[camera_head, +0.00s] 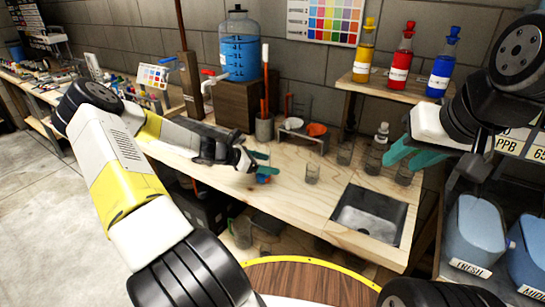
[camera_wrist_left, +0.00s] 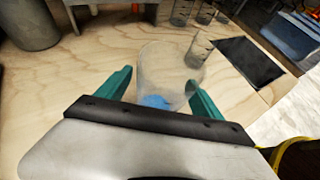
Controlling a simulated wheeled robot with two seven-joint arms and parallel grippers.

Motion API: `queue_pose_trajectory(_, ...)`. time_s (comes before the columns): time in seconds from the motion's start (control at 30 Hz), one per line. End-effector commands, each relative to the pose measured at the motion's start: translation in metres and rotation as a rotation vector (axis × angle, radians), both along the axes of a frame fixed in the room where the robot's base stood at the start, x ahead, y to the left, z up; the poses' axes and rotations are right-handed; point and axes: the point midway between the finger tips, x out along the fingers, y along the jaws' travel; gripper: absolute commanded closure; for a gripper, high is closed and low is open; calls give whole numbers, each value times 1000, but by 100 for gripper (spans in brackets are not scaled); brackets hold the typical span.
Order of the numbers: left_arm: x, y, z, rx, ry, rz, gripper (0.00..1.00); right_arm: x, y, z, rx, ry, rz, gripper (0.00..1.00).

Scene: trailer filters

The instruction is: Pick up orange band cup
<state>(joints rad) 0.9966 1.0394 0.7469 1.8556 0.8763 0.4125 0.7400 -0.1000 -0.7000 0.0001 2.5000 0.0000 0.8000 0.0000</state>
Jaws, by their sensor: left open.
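My left gripper (camera_head: 264,163) is low over the wooden workbench, left of the sink. In the left wrist view its teal fingers (camera_wrist_left: 162,92) are open, on either side of a clear cup (camera_wrist_left: 165,68) with a blue patch near its base. I cannot tell if they touch it. In the head view a small blue and red patch (camera_head: 265,179) shows by these fingers. No orange band can be made out on this cup. My right gripper (camera_head: 412,155) hangs at the right, its teal fingers apart, in front of the rear right of the bench.
Clear beakers stand on the bench (camera_head: 300,205), one (camera_head: 312,174) right of the left gripper and several farther right. A rack (camera_head: 302,134) with an orange item and a grey holder (camera_head: 264,129) stand behind. A sink (camera_head: 369,213) is at the front right.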

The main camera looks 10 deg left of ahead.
Motion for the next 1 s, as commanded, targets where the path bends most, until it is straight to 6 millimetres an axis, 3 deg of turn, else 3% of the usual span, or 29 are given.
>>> queue_pose_trajectory(0.37, 6, -9, -6, 1, 0, 0, 26, 0, 0, 0, 0, 0, 0, 64)
queue_pose_trajectory(0.7, 6, -9, -6, 1, 0, 0, 91, 0, 0, 0, 0, 0, 0, 64)
queue_pose_trajectory(1.0, 6, -8, -5, 2, -1, -1, 91, 0, 0, 0, 0, 0, 0, 64)
